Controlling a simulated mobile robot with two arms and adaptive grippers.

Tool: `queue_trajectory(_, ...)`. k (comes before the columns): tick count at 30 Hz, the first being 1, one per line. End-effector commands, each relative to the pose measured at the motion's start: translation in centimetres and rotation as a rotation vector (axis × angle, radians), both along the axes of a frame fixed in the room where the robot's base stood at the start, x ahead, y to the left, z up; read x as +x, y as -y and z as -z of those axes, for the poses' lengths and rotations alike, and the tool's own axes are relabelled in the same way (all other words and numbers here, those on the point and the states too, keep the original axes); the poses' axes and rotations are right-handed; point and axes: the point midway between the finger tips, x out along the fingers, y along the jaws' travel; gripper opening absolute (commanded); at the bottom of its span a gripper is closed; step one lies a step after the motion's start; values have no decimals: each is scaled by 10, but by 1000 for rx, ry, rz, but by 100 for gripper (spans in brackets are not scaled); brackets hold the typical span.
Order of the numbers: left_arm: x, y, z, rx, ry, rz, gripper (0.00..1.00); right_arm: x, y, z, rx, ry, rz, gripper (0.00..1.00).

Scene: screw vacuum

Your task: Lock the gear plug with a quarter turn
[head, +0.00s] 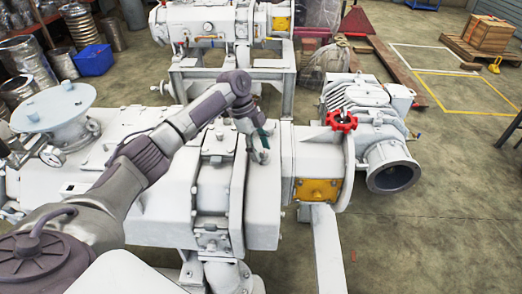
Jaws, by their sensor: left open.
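The white screw vacuum machine (150,215) fills the middle and left of the head view. My left arm reaches over it from the lower left and bends down at the wrist. My left gripper (260,142) is open and points down at the top of the machine's gear housing. A small grey fitting (263,157), which may be the gear plug, shows just below the fingers. The fingers cover part of it, and I cannot tell whether they touch it. My right gripper is not in view.
A red handwheel (342,121) stands up right of the gripper, near a grey motor unit (360,97) and a round open flange (393,177). A pressure gauge (52,156) is at the left. Another white machine (215,24) stands behind.

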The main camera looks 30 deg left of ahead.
Motion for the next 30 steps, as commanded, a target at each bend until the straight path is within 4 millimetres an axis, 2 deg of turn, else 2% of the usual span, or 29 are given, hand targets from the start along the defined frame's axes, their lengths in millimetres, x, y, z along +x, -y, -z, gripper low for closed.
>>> queue_trajectory(9,2,-24,-60,-2,3,0,53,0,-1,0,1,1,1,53)
queue_trajectory(15,3,-36,-91,-2,1,2,53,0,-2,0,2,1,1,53)
queue_trajectory(21,2,-41,-104,-2,-2,3,53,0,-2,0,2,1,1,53)
queue_trajectory(30,2,-41,-104,-2,-2,3,53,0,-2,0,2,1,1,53)
